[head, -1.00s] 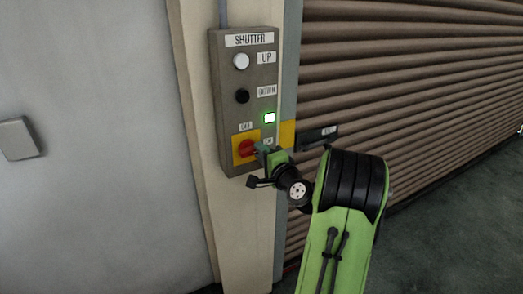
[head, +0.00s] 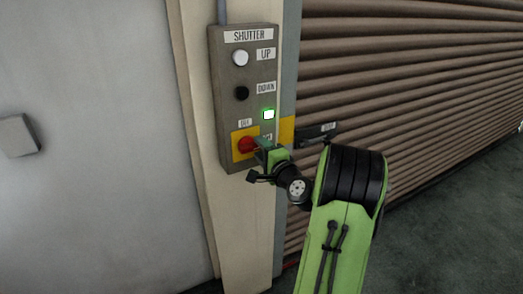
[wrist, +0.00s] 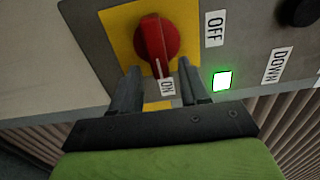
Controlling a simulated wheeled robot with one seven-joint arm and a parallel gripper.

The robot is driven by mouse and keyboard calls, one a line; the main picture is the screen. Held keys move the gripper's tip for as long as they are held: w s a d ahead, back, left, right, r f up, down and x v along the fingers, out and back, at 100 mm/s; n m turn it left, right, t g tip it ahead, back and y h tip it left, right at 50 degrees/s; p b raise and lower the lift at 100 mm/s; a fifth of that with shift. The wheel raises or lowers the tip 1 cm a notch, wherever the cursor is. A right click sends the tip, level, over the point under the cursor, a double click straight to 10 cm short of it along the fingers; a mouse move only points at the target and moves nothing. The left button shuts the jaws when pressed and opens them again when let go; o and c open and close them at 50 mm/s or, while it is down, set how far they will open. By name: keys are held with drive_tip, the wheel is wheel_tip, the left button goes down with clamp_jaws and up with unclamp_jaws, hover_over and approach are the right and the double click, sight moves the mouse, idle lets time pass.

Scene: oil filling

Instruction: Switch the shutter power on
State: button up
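The red rotary switch (head: 246,146) sits on a yellow plate low on the grey shutter control box (head: 228,118). In the wrist view the red switch (wrist: 160,38) has its white-marked end toward the ON label (wrist: 167,87), away from the OFF label (wrist: 214,28). The square lamp (head: 268,114) glows green; it also shows lit in the wrist view (wrist: 222,80). My gripper (head: 262,150) is at the switch. Its two fingers (wrist: 159,66) are apart, one on each side of the switch's ON-side end, with visible gaps. The head view partly hides the switch behind my gripper.
Above the switch are a white UP button (head: 240,58) and a black DOWN button (head: 241,93). A pale wall (head: 90,180) is at left.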

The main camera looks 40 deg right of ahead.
drive_tip(key=b+v, duration=0.5)
drive_tip(key=v, duration=1)
drive_tip(key=shift+s+a, duration=0.2)
drive_tip(key=shift+s, duration=0.15)
